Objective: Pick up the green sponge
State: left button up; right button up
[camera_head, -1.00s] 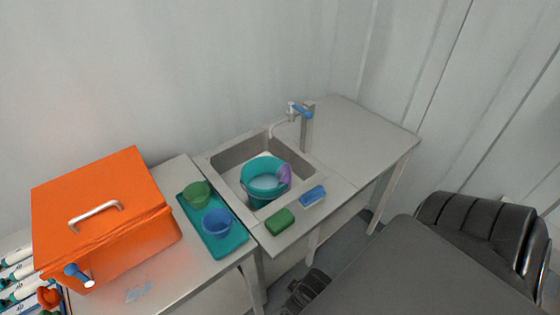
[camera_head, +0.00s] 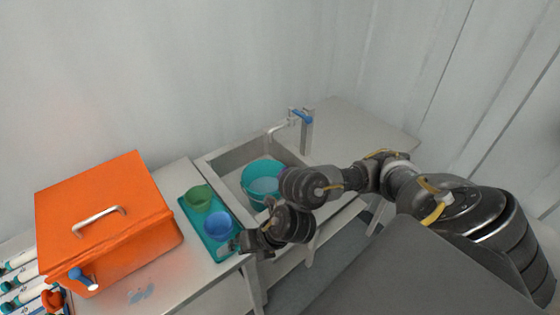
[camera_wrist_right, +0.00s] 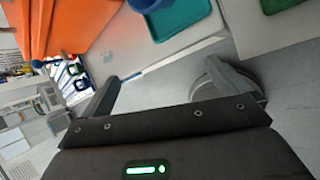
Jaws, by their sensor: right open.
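The green sponge (camera_wrist_right: 284,4) shows at the top right edge of the right wrist view, lying on the pale counter and partly cut off. In the head view it is hidden behind my right arm. My right gripper (camera_wrist_right: 163,72) is open and empty, with its fingers apart over the floor and counter edge. The sponge is beyond and to the right of its fingers. In the head view my right gripper (camera_head: 238,245) is at the counter's front edge, beside the teal tray. My left gripper is not in view.
The teal tray (camera_head: 226,252) holds a green bowl (camera_head: 198,198) and a blue bowl (camera_head: 218,225). A teal bucket (camera_head: 262,175) stands in the sink (camera_head: 225,165), by the faucet (camera_head: 306,130). An orange box (camera_head: 105,225) stands at left. The right counter is clear.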

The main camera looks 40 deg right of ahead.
jog(key=d+n+g+h, duration=0.2)
jog(key=d+n+h, duration=0.25)
jog(key=d, duration=1.15)
jog(key=shift+m, duration=0.35)
jog(key=b+x, duration=0.1)
jog(key=x, duration=0.1)
jog(key=b+x, duration=0.2)
jog(key=x, duration=0.1)
jog(key=shift+w+a+r, duration=0.15)
jog(key=shift+w, duration=0.05)
jog(key=shift+w+b+x, duration=0.15)
jog(key=shift+b+x, duration=0.1)
jog(key=shift+x, duration=1.1)
jog(key=shift+w+b+x, duration=0.15)
jog(key=shift+b+x, duration=0.1)
jog(key=shift+x, duration=1.15)
jog(key=shift+r, duration=0.15)
jog(key=shift+t, duration=0.3)
jog(key=shift+c, duration=0.3)
jog(key=c, duration=0.8)
jog(key=shift+c, duration=0.2)
jog(key=shift+r, duration=0.1)
